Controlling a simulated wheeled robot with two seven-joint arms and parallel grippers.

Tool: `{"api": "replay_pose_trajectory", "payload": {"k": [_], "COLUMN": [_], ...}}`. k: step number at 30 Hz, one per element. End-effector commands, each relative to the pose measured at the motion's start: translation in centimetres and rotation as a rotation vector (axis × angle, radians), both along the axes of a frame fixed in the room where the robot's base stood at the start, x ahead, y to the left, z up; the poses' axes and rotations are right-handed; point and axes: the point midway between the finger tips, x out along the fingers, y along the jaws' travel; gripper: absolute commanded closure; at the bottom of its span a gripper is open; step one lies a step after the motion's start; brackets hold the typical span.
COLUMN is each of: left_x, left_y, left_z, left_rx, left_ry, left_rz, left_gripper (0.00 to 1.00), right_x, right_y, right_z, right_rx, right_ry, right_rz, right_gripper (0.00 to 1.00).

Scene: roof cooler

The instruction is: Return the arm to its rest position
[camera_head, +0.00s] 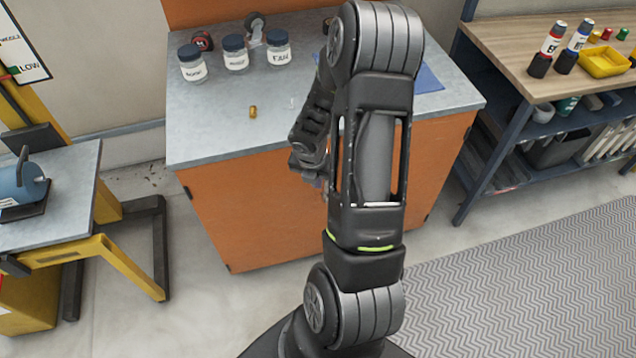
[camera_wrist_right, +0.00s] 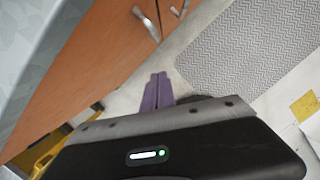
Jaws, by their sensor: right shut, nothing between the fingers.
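My right arm (camera_head: 370,150) rises from the bottom of the head view and bends at the top, and its forearm (camera_head: 317,115) hangs down behind it. The hand end of that arm is mostly hidden by the upper part in the head view. In the right wrist view my right gripper (camera_wrist_right: 157,92) shows its two purple fingers together, with nothing between them. They point past the orange cabinet front towards the floor. My left arm and left gripper are not in view.
The grey-topped orange cabinet (camera_head: 225,124) stands in front of me, bearing three labelled jars (camera_head: 235,60) and a small brass piece (camera_head: 253,112). A workbench (camera_head: 515,62) with a yellow tray (camera_head: 604,64) is at right. A yellow-framed stand (camera_head: 75,251) is at left.

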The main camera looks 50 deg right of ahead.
Motion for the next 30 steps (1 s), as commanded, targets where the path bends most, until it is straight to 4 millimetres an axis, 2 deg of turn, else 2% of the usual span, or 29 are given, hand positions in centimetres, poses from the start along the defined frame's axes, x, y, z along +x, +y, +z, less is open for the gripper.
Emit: {"api": "replay_pose_trajectory", "payload": {"k": [23,26,29,30], "left_x": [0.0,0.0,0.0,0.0], "left_y": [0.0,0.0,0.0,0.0], "left_z": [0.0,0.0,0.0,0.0], "left_rx": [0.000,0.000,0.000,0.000], "left_ry": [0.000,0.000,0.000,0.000], "left_rz": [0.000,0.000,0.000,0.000], "left_gripper": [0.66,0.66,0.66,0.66], "right_x": [0.0,0.6,1.6,2.2], "right_y": [0.1,0.3,1.6,2.7], "right_z": [0.1,0.1,-0.1,-0.3], "right_rx": [0.004,0.024,0.095,0.145], "right_ry": [-0.010,-0.056,-0.153,-0.196], "right_rz": [-0.037,-0.143,-0.375,-0.503], "right_gripper": [1.00,1.00,1.00,1.00]}}
